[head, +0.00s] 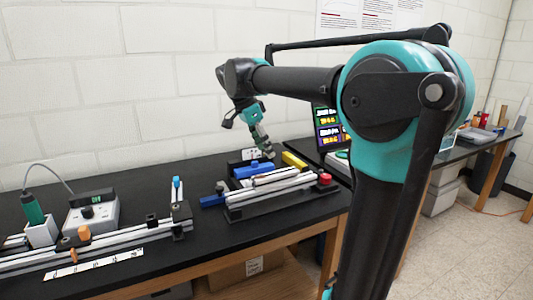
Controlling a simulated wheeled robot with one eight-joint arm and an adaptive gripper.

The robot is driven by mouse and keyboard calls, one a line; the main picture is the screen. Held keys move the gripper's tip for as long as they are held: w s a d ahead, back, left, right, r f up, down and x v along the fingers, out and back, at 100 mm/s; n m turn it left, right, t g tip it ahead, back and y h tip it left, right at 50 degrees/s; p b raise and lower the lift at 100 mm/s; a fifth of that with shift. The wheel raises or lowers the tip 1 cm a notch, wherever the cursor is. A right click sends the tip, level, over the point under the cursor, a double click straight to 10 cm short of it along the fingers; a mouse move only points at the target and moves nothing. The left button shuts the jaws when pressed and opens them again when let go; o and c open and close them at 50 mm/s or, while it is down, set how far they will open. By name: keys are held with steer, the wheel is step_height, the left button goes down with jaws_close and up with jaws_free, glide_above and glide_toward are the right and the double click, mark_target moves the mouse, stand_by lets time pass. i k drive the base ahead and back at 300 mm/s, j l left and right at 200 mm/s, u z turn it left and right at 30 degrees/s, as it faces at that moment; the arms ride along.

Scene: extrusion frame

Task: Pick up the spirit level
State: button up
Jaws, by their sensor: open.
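A short yellow bar (294,160), which looks like the spirit level, lies on the black bench behind the right end of the extrusion pieces; its vial is too small to make out. My gripper (268,153) hangs from the arm above the bench, pointing down and slightly right. It is open and appears empty, to the left of the yellow bar and over the blue block. The fingertips are small, and I cannot tell their exact height above the things below.
Silvery extrusion bars (275,186) lie in a dark holder, with a blue block (253,170) behind and a red knob (325,178) at the right end. A screen (329,129) stands right of the yellow bar. A soldering station (92,213) and a long rail are at left.

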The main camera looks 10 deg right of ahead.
mark_target(288, 158)
steer(key=i+l+z, duration=0.1)
steer(key=i+l, duration=0.25)
steer(key=l, duration=0.25)
steer(key=i+l, duration=0.4)
steer(key=l, duration=0.15)
steer(key=z, duration=0.05)
